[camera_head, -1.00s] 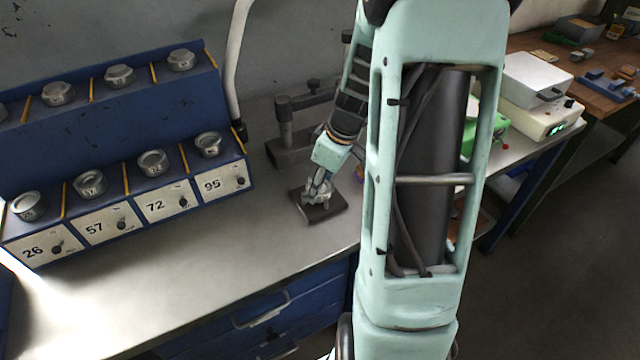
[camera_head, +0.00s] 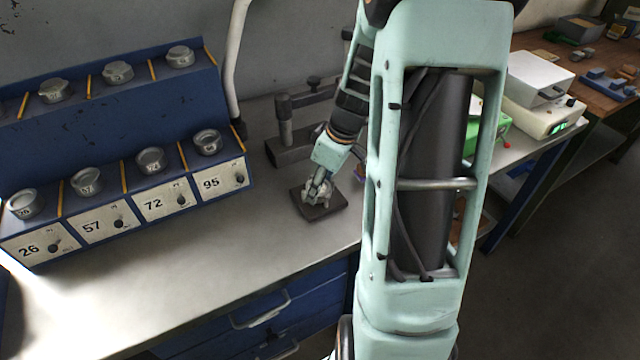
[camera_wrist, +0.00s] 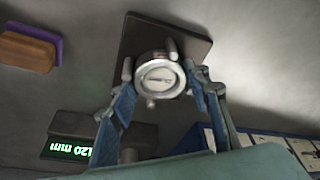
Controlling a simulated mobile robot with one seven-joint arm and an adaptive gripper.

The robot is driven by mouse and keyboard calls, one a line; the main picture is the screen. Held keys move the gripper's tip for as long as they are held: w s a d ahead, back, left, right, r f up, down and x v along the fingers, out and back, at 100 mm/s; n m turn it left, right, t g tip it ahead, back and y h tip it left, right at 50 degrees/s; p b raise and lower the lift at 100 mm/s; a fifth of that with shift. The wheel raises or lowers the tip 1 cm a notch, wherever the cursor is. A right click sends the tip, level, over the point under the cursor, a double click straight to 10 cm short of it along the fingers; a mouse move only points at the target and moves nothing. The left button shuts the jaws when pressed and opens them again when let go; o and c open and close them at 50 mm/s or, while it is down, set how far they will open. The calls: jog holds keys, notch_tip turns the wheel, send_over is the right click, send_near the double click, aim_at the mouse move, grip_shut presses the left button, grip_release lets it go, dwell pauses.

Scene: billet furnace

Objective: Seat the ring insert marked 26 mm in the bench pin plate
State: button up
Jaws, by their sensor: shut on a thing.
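In the wrist view my gripper (camera_wrist: 163,84) is shut on a metal ring insert (camera_wrist: 160,78), with a finger on either side. The ring is over the pin plate (camera_wrist: 196,45), and short pins show beside it. I cannot tell whether the ring rests on the plate or is just above it. The marking on its face is too small to read.
The blue rack (camera_head: 110,98) on the left holds several metal rings over labels 26, 57, 72 and 95. A dark stand (camera_head: 287,150) is behind the plate. A green display (camera_wrist: 68,150) reads 120 mm. A brown block (camera_wrist: 28,50) lies at the wrist view's left. The front bench is clear.

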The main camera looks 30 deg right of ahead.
jog(key=shift+f, duration=0.15)
jog(key=o, duration=1.4)
jog(key=shift+p+v, duration=2.6)
jog(key=shift+v, duration=2.9)
